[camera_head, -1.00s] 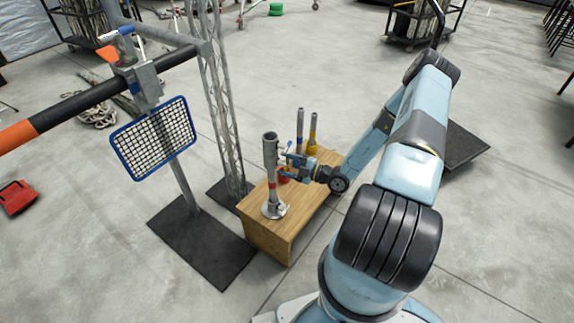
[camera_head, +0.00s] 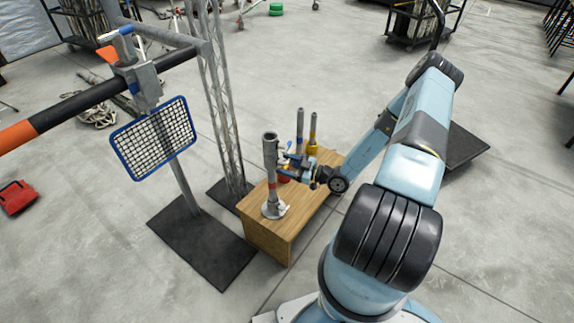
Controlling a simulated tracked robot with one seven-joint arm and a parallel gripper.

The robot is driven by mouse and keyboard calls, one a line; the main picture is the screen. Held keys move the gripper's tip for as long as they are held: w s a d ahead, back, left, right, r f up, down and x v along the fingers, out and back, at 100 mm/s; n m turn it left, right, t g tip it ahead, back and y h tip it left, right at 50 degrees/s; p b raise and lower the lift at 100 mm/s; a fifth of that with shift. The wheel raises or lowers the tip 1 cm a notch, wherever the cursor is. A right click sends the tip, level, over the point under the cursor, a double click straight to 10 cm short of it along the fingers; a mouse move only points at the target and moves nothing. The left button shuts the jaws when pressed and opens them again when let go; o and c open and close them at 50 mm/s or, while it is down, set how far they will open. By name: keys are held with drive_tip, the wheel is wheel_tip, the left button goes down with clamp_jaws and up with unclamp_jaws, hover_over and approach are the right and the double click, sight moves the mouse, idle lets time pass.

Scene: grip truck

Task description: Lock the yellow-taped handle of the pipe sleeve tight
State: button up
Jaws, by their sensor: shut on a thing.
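The pipe sleeve (camera_head: 270,170) is a grey upright tube with a round flanged foot and a red band low down, standing on a wooden box. My gripper (camera_head: 287,164) is at its right side, about two thirds of the way up, with its fingers pointing left at the tube. It is shut on the handle there. The handle itself is mostly hidden by the fingers and very small, and I cannot make out its yellow tape or its exact angle.
The wooden box (camera_head: 270,236) also bears a grey pipe (camera_head: 300,125), a yellow bottle-like piece (camera_head: 312,135) and a red object (camera_head: 284,179) behind my gripper. A blue-framed mesh (camera_head: 153,137) hangs at left beside a truss tower (camera_head: 222,110).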

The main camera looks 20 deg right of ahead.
drive_tip(key=shift+s+f+m, duration=0.1)
drive_tip(key=shift+f+m, duration=0.05)
drive_tip(key=shift+m, duration=0.15)
drive_tip(key=o, duration=1.1)
drive_tip(key=shift+c, duration=0.2)
drive_tip(key=v, duration=1.3)
drive_tip(key=shift+s+d, duration=0.2)
drive_tip(key=shift+d, duration=0.1)
